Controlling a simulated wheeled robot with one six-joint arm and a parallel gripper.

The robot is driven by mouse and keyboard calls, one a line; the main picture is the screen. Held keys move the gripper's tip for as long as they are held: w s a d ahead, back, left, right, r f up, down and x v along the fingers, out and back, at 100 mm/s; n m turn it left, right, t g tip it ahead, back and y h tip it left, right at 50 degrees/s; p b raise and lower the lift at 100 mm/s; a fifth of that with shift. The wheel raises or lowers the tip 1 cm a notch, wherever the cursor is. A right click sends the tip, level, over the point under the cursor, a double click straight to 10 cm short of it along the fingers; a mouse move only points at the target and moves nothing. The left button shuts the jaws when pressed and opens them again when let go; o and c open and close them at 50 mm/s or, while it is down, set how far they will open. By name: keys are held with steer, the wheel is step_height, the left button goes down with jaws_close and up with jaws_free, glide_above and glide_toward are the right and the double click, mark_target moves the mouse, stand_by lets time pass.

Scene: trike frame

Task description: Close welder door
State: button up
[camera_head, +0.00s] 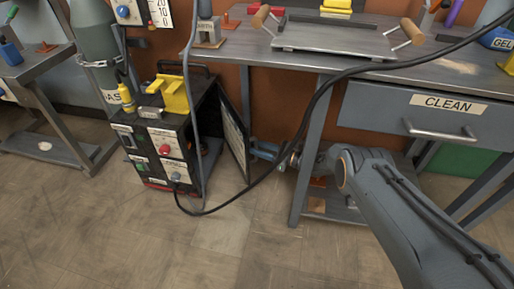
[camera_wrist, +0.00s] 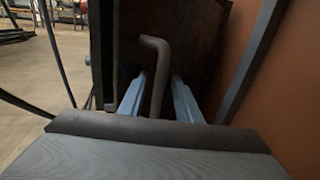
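The welder (camera_head: 165,140) is a black box on the floor with red and blue knobs on its front. Its door (camera_head: 234,135) stands open at the right side, a dark-edged panel seen at a steep angle. My gripper (camera_head: 264,151) is just right of the door. In the wrist view the dark door panel (camera_wrist: 122,50) is ahead, with a grey bent handle (camera_wrist: 157,65) in front of it. My blue gripper fingers (camera_wrist: 158,98) are spread, one on each side of the handle, with visible gaps. Whether they touch the door is unclear.
A black cable (camera_head: 305,120) hangs across the view, passing close to my gripper. A metal workbench (camera_head: 300,62) with a drawer marked CLEAN (camera_head: 440,115) stands at right; its leg (camera_head: 308,150) is near my arm. A gas cylinder (camera_head: 97,45) stands behind the welder. Floor in front is clear.

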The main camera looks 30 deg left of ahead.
steer(key=shift+d, duration=0.1)
steer(key=w+d+p, duration=0.1)
steer(key=d+p, duration=0.1)
steer(key=d, duration=0.5)
steer(key=shift+d, duration=0.3)
steer(key=shift+w, duration=0.1)
steer(key=shift+c, duration=0.5)
